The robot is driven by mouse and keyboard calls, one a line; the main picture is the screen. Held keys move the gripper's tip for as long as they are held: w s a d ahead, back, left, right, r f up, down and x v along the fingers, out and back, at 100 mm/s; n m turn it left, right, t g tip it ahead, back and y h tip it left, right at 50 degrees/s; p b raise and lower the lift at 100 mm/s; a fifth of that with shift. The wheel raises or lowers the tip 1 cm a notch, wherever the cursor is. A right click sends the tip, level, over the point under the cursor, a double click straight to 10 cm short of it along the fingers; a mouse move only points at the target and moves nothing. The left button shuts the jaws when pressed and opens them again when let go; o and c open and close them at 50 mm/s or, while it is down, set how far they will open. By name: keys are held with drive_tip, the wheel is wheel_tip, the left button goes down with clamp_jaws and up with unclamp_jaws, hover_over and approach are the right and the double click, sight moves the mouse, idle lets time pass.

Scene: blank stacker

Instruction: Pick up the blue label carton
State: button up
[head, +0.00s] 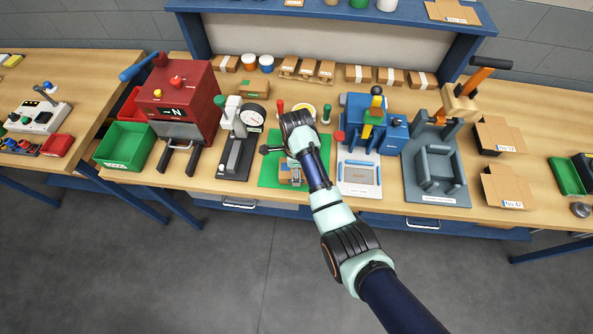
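Several small brown cartons stand in a row at the back of the bench, among them one at the left (225,63), one near the middle (307,69) and one at the right (422,80). Their labels are too small for me to tell which is blue. Two larger open cartons with pale labels, a rear one (500,136) and a front one (507,187), sit at the right. My gripper (291,174) is low over the green mat (268,172), in front of the row and apart from it. My arm partly hides it, and its fingers are not clear.
A red press (180,95), a gauge stand (238,140), a blue machine (372,125) and a grey fixture (433,170) crowd the bench. A green bin (125,146) is at the left. A blue shelf (330,18) overhangs the back.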

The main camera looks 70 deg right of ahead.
wheel_tip(320, 180, up, 20)
drive_tip(key=p, duration=1.1)
drive_tip(key=shift+p, duration=0.4)
